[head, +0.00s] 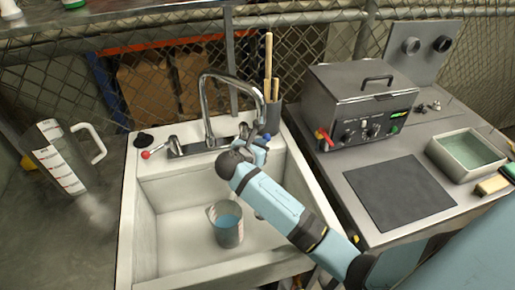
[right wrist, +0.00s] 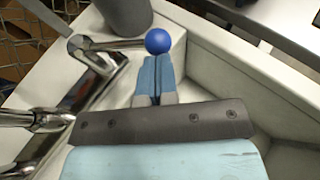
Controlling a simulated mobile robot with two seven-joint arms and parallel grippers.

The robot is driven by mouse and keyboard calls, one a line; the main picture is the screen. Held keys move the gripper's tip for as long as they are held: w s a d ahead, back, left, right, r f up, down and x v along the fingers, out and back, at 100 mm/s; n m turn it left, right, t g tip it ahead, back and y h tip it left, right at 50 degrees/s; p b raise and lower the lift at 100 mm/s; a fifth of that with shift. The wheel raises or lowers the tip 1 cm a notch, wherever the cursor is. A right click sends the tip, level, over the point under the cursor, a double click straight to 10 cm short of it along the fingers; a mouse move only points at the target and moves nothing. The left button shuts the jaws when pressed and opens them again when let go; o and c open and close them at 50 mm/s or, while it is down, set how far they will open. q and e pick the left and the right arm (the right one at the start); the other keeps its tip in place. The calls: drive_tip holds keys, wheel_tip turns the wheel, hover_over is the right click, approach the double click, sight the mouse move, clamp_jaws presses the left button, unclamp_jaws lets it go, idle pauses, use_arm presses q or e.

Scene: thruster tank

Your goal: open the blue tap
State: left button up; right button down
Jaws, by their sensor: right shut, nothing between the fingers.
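The blue tap shows as a blue ball knob (head: 267,136) on a metal lever at the right of the faucet (head: 208,110). In the right wrist view the blue knob (right wrist: 158,40) is just past my fingertips, its lever running left to the faucet base. My right gripper (head: 262,143) reaches over the sink from the right. In the right wrist view its fingers (right wrist: 157,62) are shut together with nothing between them. They are very close to the knob; I cannot tell whether they touch it. My left gripper is not in view.
A beaker with blue liquid (head: 229,226) stands in the white sink (head: 128,220) below my arm. A red-knobbed tap (head: 147,154) is at the faucet's left. A dark holder with wooden-handled tools (head: 272,115) stands behind the blue knob. A metal tank (head: 360,100) is to the right.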

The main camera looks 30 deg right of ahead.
sight(270, 138)
drive_tip(key=d+n+t+p, duration=0.1)
drive_tip(key=p, duration=0.1)
drive_tip(key=d+n+t+y+p, duration=0.1)
drive_tip(key=p, duration=0.2)
drive_tip(key=d+n+t+y+p, duration=0.1)
drive_tip(key=p, duration=0.2)
drive_tip(key=shift+w+d+r, duration=0.2)
drive_tip(key=shift+d+r, duration=0.15)
drive_tip(key=shift+w+d+f+p, duration=0.15)
drive_tip(key=shift+d+f+p, duration=0.25)
drive_tip(key=shift+p, duration=0.2)
